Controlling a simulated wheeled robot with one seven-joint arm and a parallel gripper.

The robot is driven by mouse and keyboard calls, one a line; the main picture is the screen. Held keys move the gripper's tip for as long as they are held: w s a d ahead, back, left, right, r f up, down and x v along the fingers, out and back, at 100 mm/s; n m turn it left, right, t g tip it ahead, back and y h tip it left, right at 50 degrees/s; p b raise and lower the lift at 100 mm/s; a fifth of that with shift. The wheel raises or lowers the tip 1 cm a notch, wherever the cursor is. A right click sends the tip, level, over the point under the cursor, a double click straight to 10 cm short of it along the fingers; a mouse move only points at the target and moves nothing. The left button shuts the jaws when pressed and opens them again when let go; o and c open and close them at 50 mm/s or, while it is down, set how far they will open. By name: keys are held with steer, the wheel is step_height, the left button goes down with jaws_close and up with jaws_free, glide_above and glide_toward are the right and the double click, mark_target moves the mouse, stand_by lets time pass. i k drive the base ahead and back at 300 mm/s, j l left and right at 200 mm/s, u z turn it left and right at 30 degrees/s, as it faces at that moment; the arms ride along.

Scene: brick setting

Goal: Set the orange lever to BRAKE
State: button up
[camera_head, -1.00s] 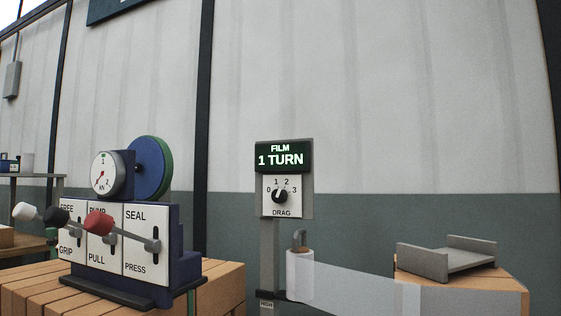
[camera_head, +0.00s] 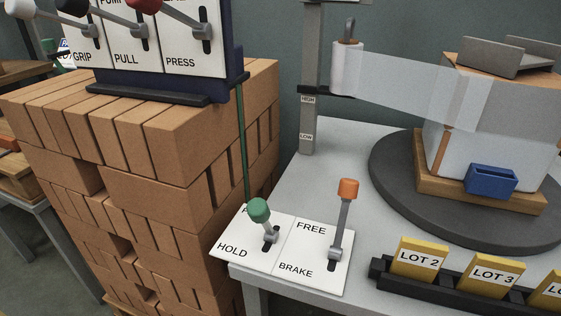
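The orange lever (camera_head: 347,189) stands on a white panel (camera_head: 290,262) at the front left corner of the grey table. Its grey shaft rises from a slot marked FREE at the far end and BRAKE at the near end. The shaft meets the slot around its middle to far part, and the orange knob leans to the far, FREE side. A green-knobbed lever (camera_head: 259,210) stands to its left over a plate reading HOLD; its upper label is mostly hidden by the knob. My gripper is in neither head view.
A dark turntable (camera_head: 392,190) carries a film-wrapped load at the right. A black rack (camera_head: 450,290) with yellow LOT cards (camera_head: 420,258) lies right of the levers. A brick stack (camera_head: 150,190) with a lever box stands left. Bare table lies behind the panel.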

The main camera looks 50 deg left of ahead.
mark_target(348, 188)
steer(key=k+j+u, duration=0.15)
steer(key=j, duration=0.4)
steer(key=k+j+u, duration=0.15)
steer(key=j, duration=0.4)
steer(key=j+u, duration=0.15)
steer(key=j, duration=0.4)
steer(key=i+l, duration=0.1)
steer(key=l, duration=0.3)
steer(key=i+l, duration=0.1)
steer(key=l, duration=0.7)
steer(key=i+l+u, duration=0.2)
steer(key=k+l+z, duration=0.15)
steer(key=i+j, duration=0.05)
